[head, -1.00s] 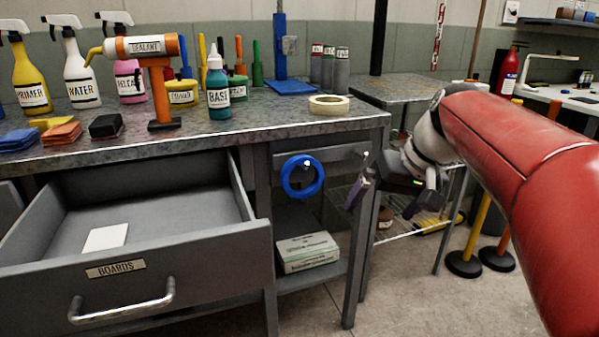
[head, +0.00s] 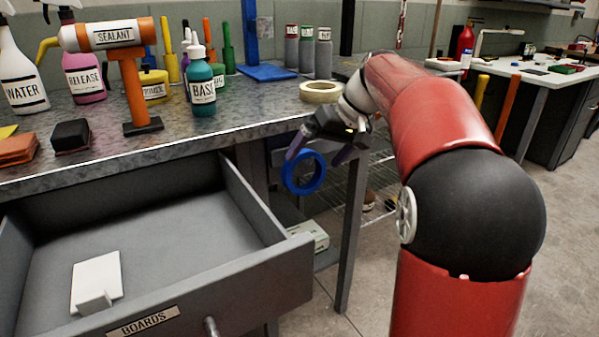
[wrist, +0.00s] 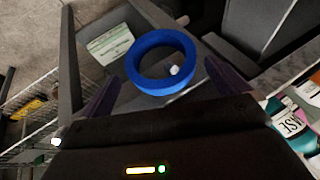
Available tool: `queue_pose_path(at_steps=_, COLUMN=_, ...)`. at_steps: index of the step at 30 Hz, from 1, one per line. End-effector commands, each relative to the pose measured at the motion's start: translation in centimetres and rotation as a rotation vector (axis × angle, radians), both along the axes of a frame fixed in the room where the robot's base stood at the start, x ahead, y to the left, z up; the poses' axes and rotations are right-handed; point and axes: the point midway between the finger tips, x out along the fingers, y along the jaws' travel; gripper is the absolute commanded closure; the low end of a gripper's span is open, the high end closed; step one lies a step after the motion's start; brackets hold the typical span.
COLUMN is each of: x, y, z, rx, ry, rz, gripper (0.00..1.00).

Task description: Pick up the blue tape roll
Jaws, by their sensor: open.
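The blue tape roll (head: 302,189) hangs upright at the bench's right end, below the top, in the head view. In the wrist view my gripper (wrist: 162,72) has one finger on each side of the roll, with gaps. I cannot tell how deep the fingertips reach around it.
The open BOARDS drawer (head: 250,262) juts out left of the roll. The bench top (head: 225,125) lies close by, with a cream tape roll (head: 321,97) and a BASE bottle (head: 201,88). A white box (wrist: 110,44) sits on the shelf below.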

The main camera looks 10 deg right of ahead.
Motion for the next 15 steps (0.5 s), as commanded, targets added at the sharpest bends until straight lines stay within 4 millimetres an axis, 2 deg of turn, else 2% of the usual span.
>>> queue_pose_path(at_steps=8, x=1.1, y=1.8, z=-3.5, rx=0.0, ry=0.003, rz=0.001, gripper=0.0)
queue_pose_path(at_steps=15, x=1.3, y=2.2, z=-4.1, rx=0.0, ry=0.0, rz=0.0, gripper=0.0)
